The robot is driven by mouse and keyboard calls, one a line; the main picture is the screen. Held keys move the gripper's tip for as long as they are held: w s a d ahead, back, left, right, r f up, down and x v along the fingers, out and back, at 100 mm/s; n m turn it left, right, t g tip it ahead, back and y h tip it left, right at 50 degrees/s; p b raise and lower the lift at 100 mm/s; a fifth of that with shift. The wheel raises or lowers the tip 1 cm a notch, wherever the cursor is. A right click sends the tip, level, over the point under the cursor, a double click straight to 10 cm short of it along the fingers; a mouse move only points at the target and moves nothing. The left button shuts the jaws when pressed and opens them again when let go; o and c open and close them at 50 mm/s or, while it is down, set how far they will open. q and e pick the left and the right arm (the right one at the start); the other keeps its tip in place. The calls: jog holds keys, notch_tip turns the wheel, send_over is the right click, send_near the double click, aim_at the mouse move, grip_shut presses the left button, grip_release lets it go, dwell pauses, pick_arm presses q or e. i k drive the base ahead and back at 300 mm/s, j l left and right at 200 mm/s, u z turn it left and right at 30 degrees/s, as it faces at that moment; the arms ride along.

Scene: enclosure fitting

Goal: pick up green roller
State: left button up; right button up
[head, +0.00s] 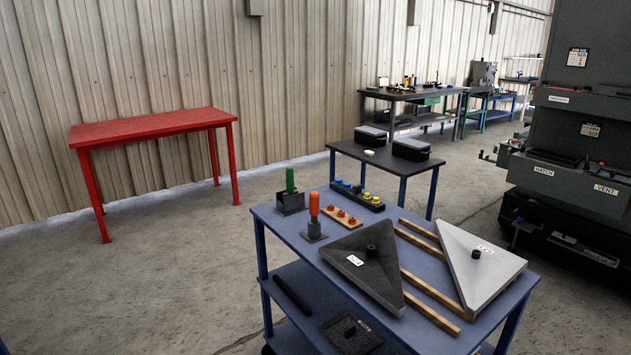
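The green roller (290,180) stands upright in a dark block-shaped holder (291,203) at the far left corner of the blue cart's top (285,228). An orange roller-like piece (314,205) stands upright in a dark base just in front and to the right of it. Neither of my grippers shows in the head view, and nothing is touching the green roller.
A wooden strip with red knobs (342,217), a dark triangular plate (368,265), a light grey triangular plate (478,262) and wooden bars share the cart top. A black table (385,158) stands behind, a red table (150,124) back left. Floor between is clear.

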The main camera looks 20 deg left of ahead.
aim_at(290, 183)
jog(key=i+j+z, duration=0.15)
jog(key=j, duration=0.25)
jog(key=i+j+z, duration=0.2)
jog(key=j, duration=0.25)
jog(key=j+z, duration=0.15)
jog(key=j, duration=0.25)
jog(key=i+j, duration=0.15)
jog(key=j, duration=0.75)
jog(key=i+j+z, duration=0.15)
jog(key=j, duration=0.8)
jog(key=i+j, duration=0.1)
jog(key=j, duration=0.8)
jog(key=i+j+z, duration=0.1)
jog(key=j, duration=0.8)
